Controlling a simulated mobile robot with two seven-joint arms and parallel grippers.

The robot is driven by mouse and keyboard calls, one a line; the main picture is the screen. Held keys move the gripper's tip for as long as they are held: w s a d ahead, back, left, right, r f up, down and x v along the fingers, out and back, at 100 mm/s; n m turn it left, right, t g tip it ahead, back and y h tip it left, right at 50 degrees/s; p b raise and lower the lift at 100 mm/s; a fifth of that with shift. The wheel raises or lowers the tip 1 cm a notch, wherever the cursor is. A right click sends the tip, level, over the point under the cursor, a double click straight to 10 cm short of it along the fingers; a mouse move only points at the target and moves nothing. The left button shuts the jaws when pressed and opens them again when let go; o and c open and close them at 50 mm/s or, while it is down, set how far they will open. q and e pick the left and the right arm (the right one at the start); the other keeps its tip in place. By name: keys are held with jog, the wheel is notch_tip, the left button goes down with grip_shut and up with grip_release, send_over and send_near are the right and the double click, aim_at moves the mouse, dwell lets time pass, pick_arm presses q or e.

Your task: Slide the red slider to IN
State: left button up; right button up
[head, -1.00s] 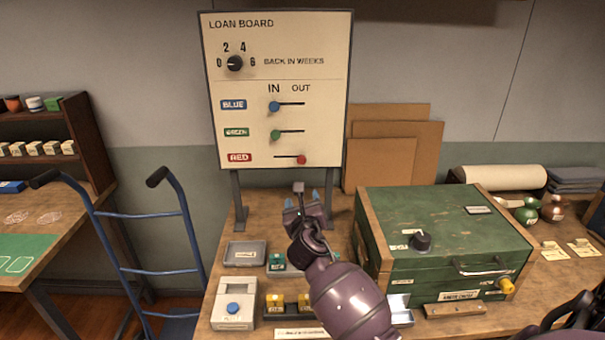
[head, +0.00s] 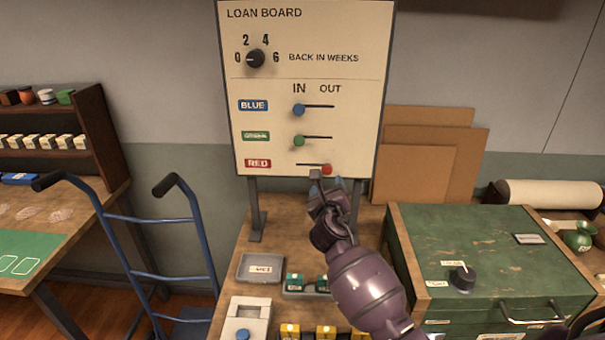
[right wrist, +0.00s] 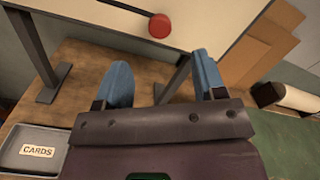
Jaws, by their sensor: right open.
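The loan board (head: 350,75) stands upright on two legs at the back of the table. The red slider (head: 327,169) is a round knob at the OUT end, the right end, of its slot in the bottom row. It also shows in the right wrist view (right wrist: 159,26), beyond and between my fingers. The blue slider (head: 298,110) and green slider (head: 299,141) sit at the left, under IN. My right gripper (head: 327,190) is just below the red slider in the head view. Its blue fingers (right wrist: 158,80) are apart with nothing between them. My left gripper is not in view.
A green chest (head: 490,240) with a dark knob stands right of my right arm. A grey CARDS tray (head: 260,268) and a small white device (head: 246,315) are on the table at left. Cardboard sheets (head: 413,175) lean behind. A blue hand truck (head: 160,220) stands left.

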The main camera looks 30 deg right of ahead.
aim_at(327, 171)
jog(key=x, duration=0.6)
jog(key=shift+b, duration=0.3)
jog(key=shift+b+x, duration=0.95)
jog(key=shift+x, duration=0.25)
jog(key=shift+w+p, duration=0.15)
jog(key=shift+p, duration=0.3)
jog(key=c, duration=0.7)
jog(key=shift+c, duration=0.2)
